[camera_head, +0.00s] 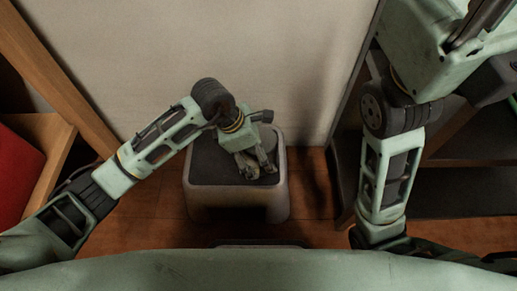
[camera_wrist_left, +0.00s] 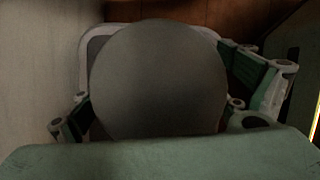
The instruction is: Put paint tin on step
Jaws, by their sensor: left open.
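My left gripper (camera_head: 256,168) is open and points down over the dark top of the grey step (camera_head: 280,192). In the left wrist view a large round grey face, which looks like the paint tin (camera_wrist_left: 160,75), lies between its spread fingers. The pale rim of the step (camera_wrist_left: 88,50) shows behind the tin. In the head view I cannot make out the tin apart from the gripper. Whether the tin touches the step is hidden. My right arm stands at the right of the head view; its gripper's fingers cannot be made out.
The step stands on a reddish-brown tiled floor (camera_head: 155,208) close to a pale wall panel (camera_head: 290,60). Wooden framing (camera_head: 60,85) and a red object (camera_head: 15,170) are at the left. Dark shelving (camera_head: 470,195) is at the right. Some floor is clear left of the step.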

